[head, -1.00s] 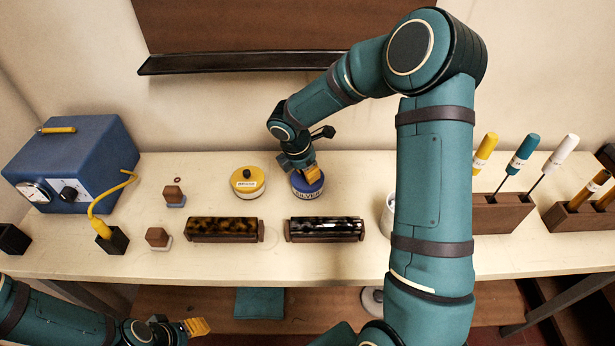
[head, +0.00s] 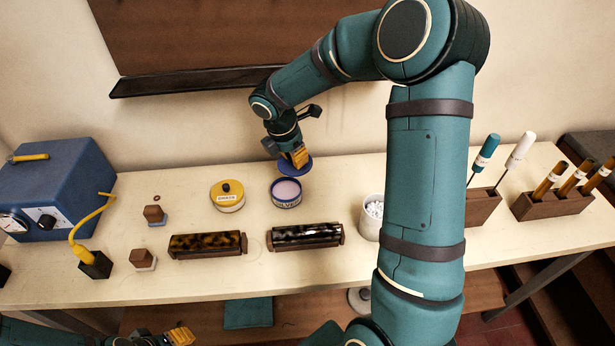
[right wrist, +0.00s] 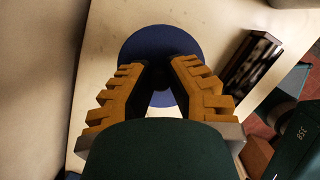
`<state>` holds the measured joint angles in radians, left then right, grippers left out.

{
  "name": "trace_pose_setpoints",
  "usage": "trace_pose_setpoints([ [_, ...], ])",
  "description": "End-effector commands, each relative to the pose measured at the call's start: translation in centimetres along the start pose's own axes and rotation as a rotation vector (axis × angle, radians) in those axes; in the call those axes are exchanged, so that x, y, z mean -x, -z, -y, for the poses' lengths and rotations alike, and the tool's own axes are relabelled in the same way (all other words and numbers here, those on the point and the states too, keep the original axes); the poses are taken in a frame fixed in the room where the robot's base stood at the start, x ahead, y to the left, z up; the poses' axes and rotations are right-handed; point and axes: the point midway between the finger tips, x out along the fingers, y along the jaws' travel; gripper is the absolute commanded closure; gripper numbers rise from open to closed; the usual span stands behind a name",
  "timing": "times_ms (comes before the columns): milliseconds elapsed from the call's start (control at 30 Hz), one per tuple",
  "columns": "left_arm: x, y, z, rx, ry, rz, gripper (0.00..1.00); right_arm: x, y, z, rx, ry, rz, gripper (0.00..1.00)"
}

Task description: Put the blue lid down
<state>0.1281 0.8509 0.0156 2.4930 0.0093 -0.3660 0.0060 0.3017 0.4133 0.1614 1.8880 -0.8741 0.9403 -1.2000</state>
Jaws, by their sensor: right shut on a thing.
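The blue lid (head: 295,170) is off its jar and held by my right gripper (head: 299,160), behind the jar. In the right wrist view the blue lid (right wrist: 186,45) lies flat beyond the orange fingers of my right gripper (right wrist: 158,75), which close on its dark knob. I cannot tell whether the lid touches the table. The open jar (head: 286,194) with a blue label stands just in front of the lid, its pale pinkish contents showing. My left gripper (head: 180,337) is low at the bottom left, in front of the table; its finger opening is not clear.
A yellow-lidded jar (head: 228,197) stands left of the open jar. Two dark patterned rolls in holders (head: 208,245) (head: 306,236) lie in front. A white cup (head: 371,215) stands to the right. Bare tabletop (head: 335,180) lies right of the lid.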

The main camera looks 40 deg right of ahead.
Motion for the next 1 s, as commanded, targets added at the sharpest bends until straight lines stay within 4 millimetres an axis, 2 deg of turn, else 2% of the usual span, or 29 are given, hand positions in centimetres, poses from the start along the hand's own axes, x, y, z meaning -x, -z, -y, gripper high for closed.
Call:
trace_pose_setpoints([
  [33, 1.0, 0.3, -0.4, 0.001, 0.000, -0.005, 0.53, -0.3, -1.4, 1.1, -0.004, 0.007, -0.002, 1.00],
  [100, 1.7, 0.6, -0.6, 0.003, 0.000, -0.011, 0.53, -1.4, -3.0, 2.4, -0.004, 0.007, -0.008, 1.00],
  [200, 2.5, 0.9, -0.9, 0.005, 0.000, -0.018, 0.53, -2.7, -4.8, 4.3, -0.005, 0.005, -0.018, 1.00],
  [333, 3.0, 1.2, -1.1, 0.007, 0.001, -0.023, 0.53, -4.0, -6.1, 6.0, -0.005, 0.002, -0.026, 1.00],
  [633, 1.8, 1.0, -0.7, 0.006, 0.002, -0.022, 0.53, -9.1, -5.2, 6.5, -0.001, 0.001, -0.030, 1.00],
  [1000, 1.1, 0.7, -0.4, 0.004, 0.001, -0.014, 0.53, -12.4, -4.3, 6.4, -0.003, 0.000, -0.029, 1.00],
])
